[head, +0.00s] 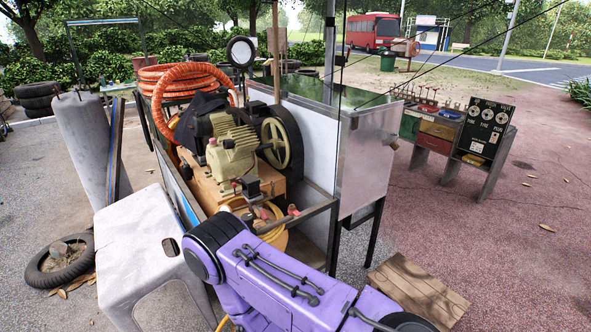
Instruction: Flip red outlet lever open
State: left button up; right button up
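The compressor (235,155), with a cream pump and a large flywheel, sits on a wooden block on the cart (318,212). A small red part (293,210) shows at the cart's near end, below the compressor; it looks like the outlet lever, but it is too small to tell its position. Another small reddish part shows just left of it, close to the yellow hose (272,232). A purple arm link of mine crosses the lower middle in front of the cart and hides what lies below these parts. Neither gripper shows.
A white plastic stool (135,240) stands at the left near the cart. An orange hose coil (180,80) lies on the cart's far end. A wooden crate (418,285) is on the ground at lower right. A tool stand (440,130) stands at right; the pavement beyond the crate is clear.

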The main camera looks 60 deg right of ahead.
aim_at(264, 215)
jog(key=z, duration=0.85)
jog(key=i, duration=0.35)
